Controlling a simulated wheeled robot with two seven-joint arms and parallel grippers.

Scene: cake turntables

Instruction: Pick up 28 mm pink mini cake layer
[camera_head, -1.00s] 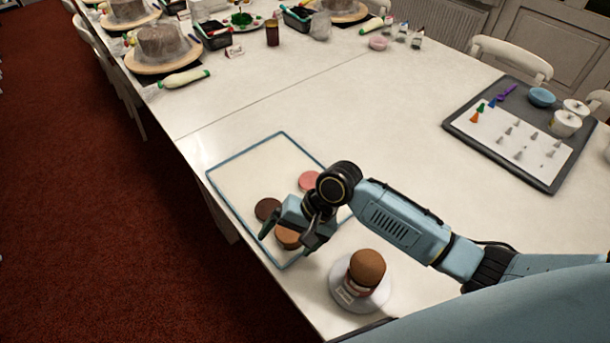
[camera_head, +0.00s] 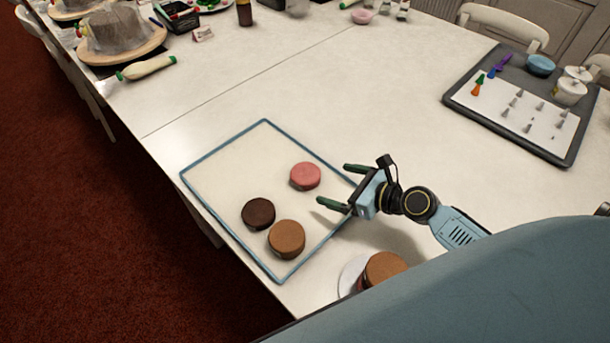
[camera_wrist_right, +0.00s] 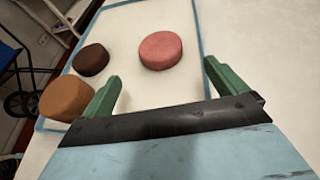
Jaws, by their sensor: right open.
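The pink mini cake layer (camera_head: 305,176) lies flat on the blue-edged mat (camera_head: 222,151), near its right side. In the right wrist view the pink layer (camera_wrist_right: 160,50) is ahead of the fingers, nearly midway between them. My right gripper (camera_head: 338,185) is open and empty, just right of the pink layer and apart from it, with its green fingers toward it. In the wrist view the open fingers (camera_wrist_right: 163,85) frame bare mat. My left gripper is not in view.
A dark brown layer (camera_head: 258,214) and a light brown layer (camera_head: 287,239) lie close together on the mat. A brown cake (camera_head: 384,269) on a white plate stands near the front edge, partly hidden by my body. A grey tray (camera_head: 460,97) is at the far right.

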